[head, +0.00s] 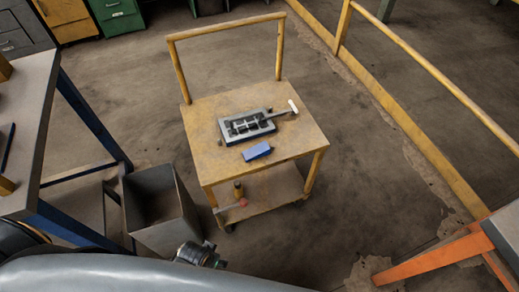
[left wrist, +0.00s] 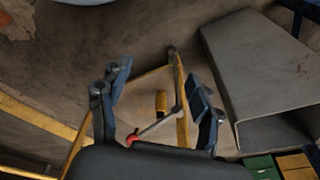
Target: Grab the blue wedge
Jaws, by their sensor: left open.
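Part of my arm shows at the bottom of the head view, low and in front of the cart. My right gripper is not in view.
A grey open bin (head: 166,232) stands left of the cart and shows in the left wrist view (left wrist: 262,70). The cart's lower shelf holds a red-ended tool (head: 242,202) and a yellow cylinder (left wrist: 161,102). A yellow railing (head: 430,75) runs along the right.

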